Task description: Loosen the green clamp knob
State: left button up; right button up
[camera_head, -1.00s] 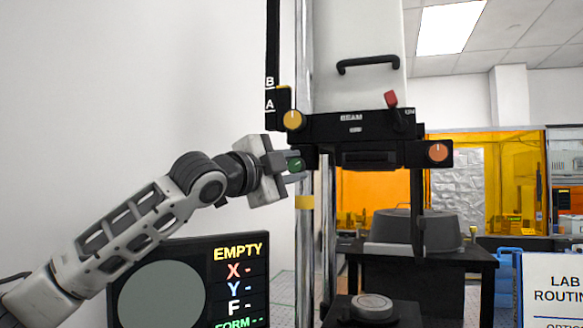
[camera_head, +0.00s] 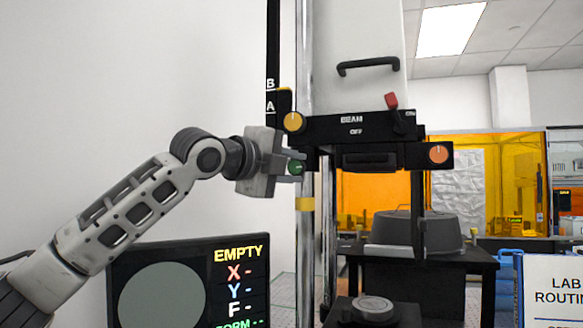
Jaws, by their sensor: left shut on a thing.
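The green clamp knob (camera_head: 295,168) sits at the left side of the black beam head (camera_head: 358,128), beside the chrome column. My left gripper (camera_head: 291,167) comes in from the left and is shut on the knob, one finger above it and one below. The knob's face with a pale mark still shows between the fingers. My right gripper is not in view.
The display screen (camera_head: 240,284) reading EMPTY stands below my left arm.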

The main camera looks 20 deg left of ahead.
pick_arm(q)
jog(key=shift+r, duration=0.1)
jog(key=o, duration=1)
jog(key=shift+c, duration=0.2)
jog(key=shift+s+a, duration=0.1)
jog(key=shift+s, duration=0.1)
jog(key=f+b+v, duration=0.1)
jog(key=b+v, duration=0.3)
jog(key=v, duration=1.1)
jog(key=shift+s+r, duration=0.25)
jog(key=shift+r, duration=0.25)
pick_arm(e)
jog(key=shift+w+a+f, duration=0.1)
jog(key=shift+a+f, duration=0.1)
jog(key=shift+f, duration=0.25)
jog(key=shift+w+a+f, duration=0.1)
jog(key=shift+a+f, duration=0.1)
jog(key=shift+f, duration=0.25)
pick_arm(q)
jog(key=shift+a, duration=0.1)
